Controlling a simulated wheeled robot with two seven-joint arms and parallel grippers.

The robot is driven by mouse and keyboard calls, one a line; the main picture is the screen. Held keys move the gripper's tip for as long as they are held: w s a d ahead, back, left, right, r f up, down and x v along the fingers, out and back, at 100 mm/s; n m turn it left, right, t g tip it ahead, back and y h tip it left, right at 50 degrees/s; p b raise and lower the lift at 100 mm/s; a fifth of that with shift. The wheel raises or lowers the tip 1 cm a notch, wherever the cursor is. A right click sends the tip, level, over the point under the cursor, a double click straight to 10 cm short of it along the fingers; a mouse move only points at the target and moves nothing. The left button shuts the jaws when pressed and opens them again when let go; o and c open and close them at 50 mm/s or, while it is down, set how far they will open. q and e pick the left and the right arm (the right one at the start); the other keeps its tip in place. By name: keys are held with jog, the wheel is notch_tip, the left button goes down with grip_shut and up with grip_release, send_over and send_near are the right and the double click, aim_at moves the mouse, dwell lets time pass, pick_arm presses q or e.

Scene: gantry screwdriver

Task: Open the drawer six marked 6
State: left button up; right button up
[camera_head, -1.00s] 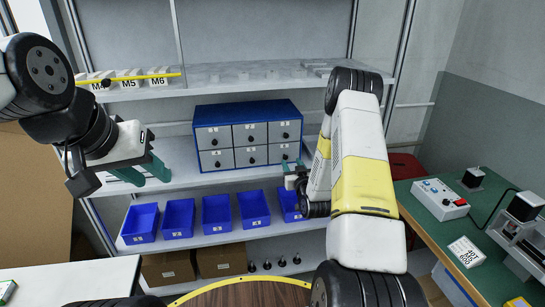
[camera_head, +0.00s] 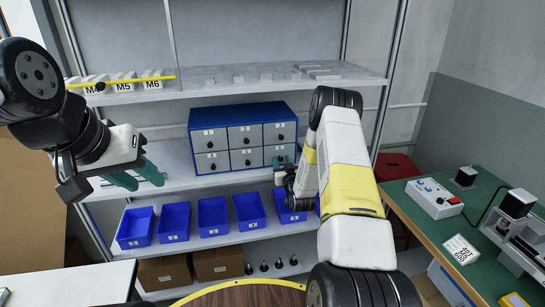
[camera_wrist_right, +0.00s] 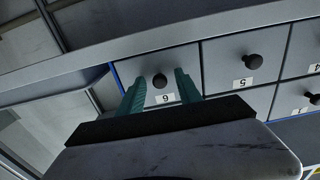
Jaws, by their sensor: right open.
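The blue cabinet (camera_head: 191,150) with grey drawers stands on the middle shelf. Drawer six (camera_head: 270,154) is its bottom right drawer, partly hidden in the head view by my right gripper (camera_head: 284,164). The right wrist view shows drawer six (camera_wrist_right: 133,71) upside down, shut, with a white 6 label (camera_wrist_right: 165,99) and a dark round knob (camera_wrist_right: 160,81). My right gripper (camera_wrist_right: 161,84) is open, one teal finger on each side of the knob in that view; I cannot tell whether they touch it. My left gripper (camera_head: 143,174) is open and empty, left of the cabinet.
Drawer five (camera_wrist_right: 240,65) is beside drawer six, also shut. Blue bins (camera_head: 212,216) line the shelf below. A shelf board (camera_head: 240,85) runs above the cabinet. A green workbench (camera_head: 425,220) with devices stands at right.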

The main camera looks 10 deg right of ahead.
grip_shut()
dwell(1.4)
